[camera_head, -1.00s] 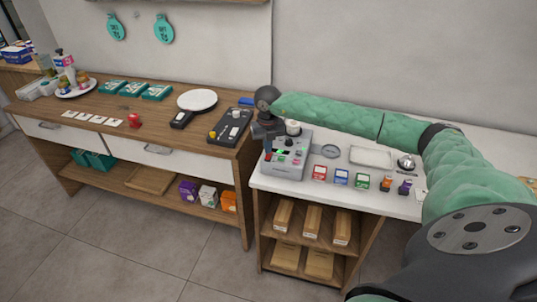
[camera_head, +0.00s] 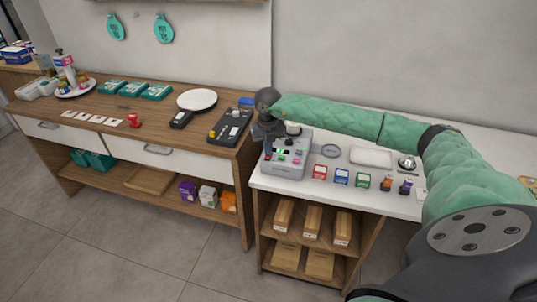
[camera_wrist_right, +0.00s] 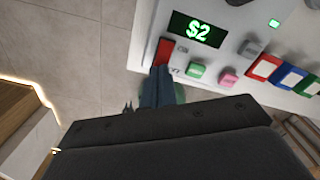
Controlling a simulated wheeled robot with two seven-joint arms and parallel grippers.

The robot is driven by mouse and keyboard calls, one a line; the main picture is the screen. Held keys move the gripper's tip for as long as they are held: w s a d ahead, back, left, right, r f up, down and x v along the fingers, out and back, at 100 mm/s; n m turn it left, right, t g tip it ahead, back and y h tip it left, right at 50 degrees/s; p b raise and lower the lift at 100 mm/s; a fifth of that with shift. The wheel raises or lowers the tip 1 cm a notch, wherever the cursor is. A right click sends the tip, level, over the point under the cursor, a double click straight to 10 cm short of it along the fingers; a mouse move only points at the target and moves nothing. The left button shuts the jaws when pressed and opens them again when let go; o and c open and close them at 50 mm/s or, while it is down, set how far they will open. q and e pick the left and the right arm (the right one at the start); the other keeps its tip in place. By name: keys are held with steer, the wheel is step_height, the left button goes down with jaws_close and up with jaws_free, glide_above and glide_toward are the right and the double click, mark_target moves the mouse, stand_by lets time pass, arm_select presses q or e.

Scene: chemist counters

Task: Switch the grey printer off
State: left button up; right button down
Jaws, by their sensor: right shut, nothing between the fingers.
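The grey printer (camera_head: 287,167) stands at the left end of the white counter, below my right arm. In the right wrist view its display (camera_wrist_right: 197,30) glows green and reads "S2". A red switch (camera_wrist_right: 165,52) sits beside the display, with a green button (camera_wrist_right: 195,70) and a pink button (camera_wrist_right: 228,76) nearby. A small green light (camera_wrist_right: 274,23) is lit. My right gripper (camera_wrist_right: 160,76) is shut and empty, its fingertips just beside the red switch; I cannot tell whether they touch. In the head view the right gripper (camera_head: 267,153) hides the printer's left part. My left gripper is out of view.
Red, blue and green boxes (camera_head: 341,177) stand right of the printer, with a white tray (camera_head: 371,157) and a bell (camera_head: 407,162) beyond. A black control panel (camera_head: 230,127) lies on the wooden counter to the left. Cartons (camera_head: 313,219) fill the shelves below.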

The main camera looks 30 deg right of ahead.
steer(key=shift+f, duration=0.4)
steer(key=shift+r, duration=0.15)
steer(key=shift+r+p, duration=0.65)
steer(key=shift+r, duration=2.75)
